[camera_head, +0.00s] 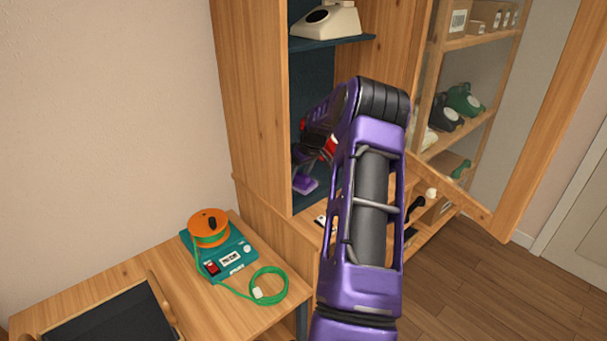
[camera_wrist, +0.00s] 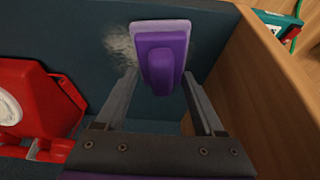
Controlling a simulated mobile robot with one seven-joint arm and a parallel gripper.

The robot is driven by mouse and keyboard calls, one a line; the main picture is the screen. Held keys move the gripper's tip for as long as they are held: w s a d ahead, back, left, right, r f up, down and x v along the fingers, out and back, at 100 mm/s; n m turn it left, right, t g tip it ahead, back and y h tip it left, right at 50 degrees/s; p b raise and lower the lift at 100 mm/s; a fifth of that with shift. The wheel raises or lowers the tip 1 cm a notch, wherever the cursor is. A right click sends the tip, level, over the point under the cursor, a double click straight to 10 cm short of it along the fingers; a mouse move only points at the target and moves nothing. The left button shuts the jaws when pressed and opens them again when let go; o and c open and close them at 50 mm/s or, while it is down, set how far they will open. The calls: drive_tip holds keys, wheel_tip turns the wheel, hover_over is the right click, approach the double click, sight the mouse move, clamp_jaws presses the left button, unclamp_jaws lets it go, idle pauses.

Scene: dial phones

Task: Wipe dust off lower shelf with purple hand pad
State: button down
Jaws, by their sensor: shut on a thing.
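The purple hand pad (camera_wrist: 163,60) is between the fingertips of my gripper (camera_wrist: 160,82), which is shut on it. In the head view the pad (camera_head: 305,186) is low inside the cabinet, at the lower shelf (camera_wrist: 210,22), a dark teal board. A pale grey dust patch (camera_wrist: 121,46) shows just left of the pad in the wrist view. The pad covers part of the surface there, so I cannot see whether dust lies under it. I cannot tell whether the pad touches the shelf. My arm hides much of the cabinet interior in the head view.
A red phone (camera_wrist: 38,98) stands left of my gripper in the wrist view. The wooden cabinet side (camera_wrist: 262,85) is close on the right. A cream phone (camera_head: 327,19) sits on the upper shelf (camera_head: 330,43). An open cabinet door (camera_head: 540,125) stands at right.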

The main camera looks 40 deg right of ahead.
drive_tip(key=shift+a+b, duration=0.5)
drive_tip(key=shift+a, duration=1.35)
drive_tip(key=shift+w, duration=0.25)
drive_tip(key=p, duration=0.2)
hover_over(315, 179)
drive_tip(key=shift+w+d+f, duration=0.1)
drive_tip(key=shift+d+f, duration=0.1)
drive_tip(key=shift+f, duration=0.05)
drive_tip(key=shift+a+b, duration=2.25)
drive_tip(key=shift+a, duration=3.3)
wheel_tip(315, 179, up, 6)
drive_tip(key=p, duration=0.3)
